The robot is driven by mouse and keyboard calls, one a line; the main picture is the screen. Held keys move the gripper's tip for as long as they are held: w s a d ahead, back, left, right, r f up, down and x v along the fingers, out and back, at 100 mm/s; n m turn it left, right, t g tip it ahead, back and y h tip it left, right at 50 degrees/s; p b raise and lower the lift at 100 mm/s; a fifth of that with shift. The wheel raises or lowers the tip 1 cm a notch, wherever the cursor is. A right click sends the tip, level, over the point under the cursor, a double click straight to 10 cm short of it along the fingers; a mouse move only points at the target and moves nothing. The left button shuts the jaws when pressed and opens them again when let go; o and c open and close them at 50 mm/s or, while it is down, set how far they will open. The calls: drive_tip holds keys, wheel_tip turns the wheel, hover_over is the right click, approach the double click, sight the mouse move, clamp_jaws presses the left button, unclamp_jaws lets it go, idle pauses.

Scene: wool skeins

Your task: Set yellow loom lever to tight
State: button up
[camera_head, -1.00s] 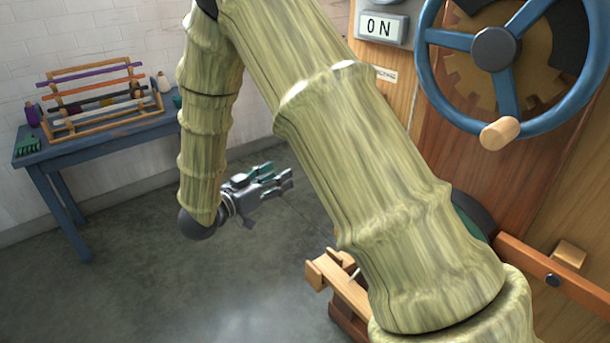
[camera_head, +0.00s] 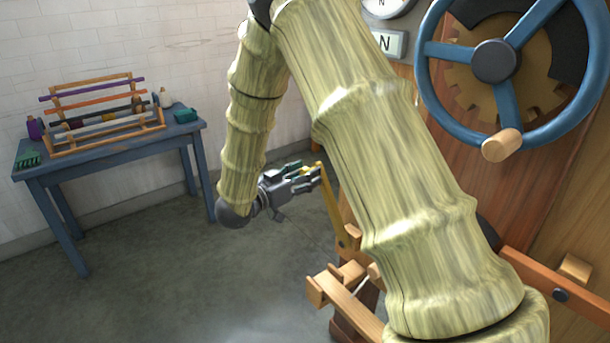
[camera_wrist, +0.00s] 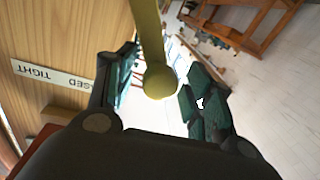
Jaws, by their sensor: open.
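The yellow lever (camera_head: 332,208) stands up from the wooden loom part in the head view, tilted with its top to the left. Its top is at the fingers of my gripper (camera_head: 312,174). In the wrist view the lever (camera_wrist: 148,45) ends in a round knob between the two open fingers of my gripper (camera_wrist: 165,88). I cannot tell whether either finger touches it. My arm hides part of the loom.
A blue wheel (camera_head: 427,50) with a wooden handle is on the panel at right. Wooden loom beams (camera_head: 345,300) stick out below my arm. A blue table (camera_head: 110,150) with a wool rack stands at the left wall. The grey floor between is clear.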

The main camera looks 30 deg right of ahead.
drive_tip(key=shift+d, duration=0.25)
clamp_jaws()
drive_tip(key=shift+a, duration=0.1)
